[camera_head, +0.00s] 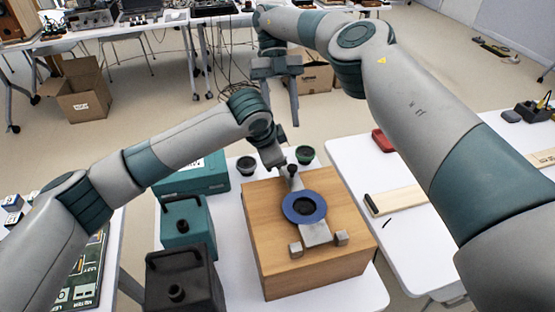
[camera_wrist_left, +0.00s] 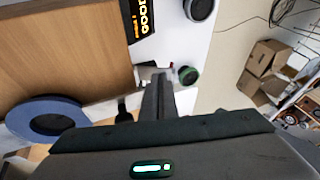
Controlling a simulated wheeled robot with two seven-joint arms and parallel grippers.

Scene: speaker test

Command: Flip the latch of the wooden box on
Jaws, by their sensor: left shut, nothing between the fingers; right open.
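The wooden box (camera_head: 268,240) stands on the white table, with a blue ring (camera_head: 319,215) around a dark centre on its top. A grey metal fitting (camera_head: 318,234) with two small blocks sits beside the ring; I cannot tell whether it is the latch. A black knob (camera_head: 291,170) shows at the box's far edge. My left gripper (camera_head: 283,164) is near this far edge; its shut, empty fingers show in the left wrist view (camera_wrist_left: 158,97). Contact with the box is unclear. My right gripper (camera_head: 291,122) is open, empty and beyond the box. The wrist view shows the blue ring (camera_wrist_left: 42,118).
A teal case (camera_head: 190,230) and a black case (camera_head: 180,285) stand left of the box. Two small dark round items (camera_head: 246,165) (camera_head: 305,154) stand behind it. The right table (camera_head: 350,165) holds a wooden strip (camera_head: 400,200) and a red item (camera_head: 383,140).

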